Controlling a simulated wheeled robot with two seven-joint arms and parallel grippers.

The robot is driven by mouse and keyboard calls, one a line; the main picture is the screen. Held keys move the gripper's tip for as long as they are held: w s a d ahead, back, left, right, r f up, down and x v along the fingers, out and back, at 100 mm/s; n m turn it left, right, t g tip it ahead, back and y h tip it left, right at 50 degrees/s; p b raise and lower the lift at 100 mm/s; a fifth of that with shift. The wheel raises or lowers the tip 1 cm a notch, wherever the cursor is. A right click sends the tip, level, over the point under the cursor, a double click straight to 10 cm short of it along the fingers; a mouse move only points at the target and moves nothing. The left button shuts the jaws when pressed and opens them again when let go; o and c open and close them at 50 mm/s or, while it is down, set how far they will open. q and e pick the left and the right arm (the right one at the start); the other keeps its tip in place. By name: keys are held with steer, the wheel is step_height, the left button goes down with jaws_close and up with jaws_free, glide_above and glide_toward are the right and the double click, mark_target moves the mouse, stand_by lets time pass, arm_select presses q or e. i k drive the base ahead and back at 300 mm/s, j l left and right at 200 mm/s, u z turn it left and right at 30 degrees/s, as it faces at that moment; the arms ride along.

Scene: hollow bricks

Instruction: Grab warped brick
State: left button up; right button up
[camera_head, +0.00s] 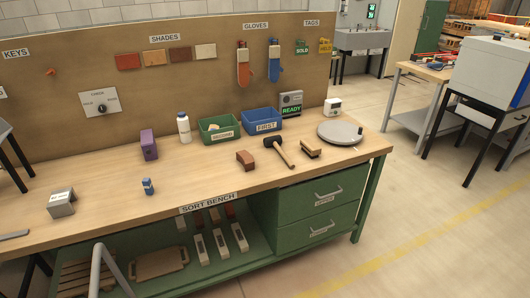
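A red-brown brick (246,160) lies on the sort bench (100,185), left of a mallet (279,151). A purple block-like thing (149,145) stands upright further left on the bench. At this size I cannot tell whether either one is warped. More reddish and pale blocks (220,243) sit on the lower shelf under the bench, some with white labelled faces. Neither of my grippers shows in the head view.
A green bin (205,136) and a blue bin marked FIRST (245,128) stand at the back. A white bottle (184,127), a brush (307,149), a round turntable (340,132), a small blue item (148,186) and a grey metal block (61,203) are also there. The bench front is mostly clear.

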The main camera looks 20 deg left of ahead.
mark_target(243, 157)
steer(key=i+j, duration=0.15)
steer(key=i, duration=0.2)
steer(key=i+j, duration=0.15)
steer(key=i, duration=0.2)
steer(key=i+j+z, duration=0.1)
steer(key=i, duration=0.3)
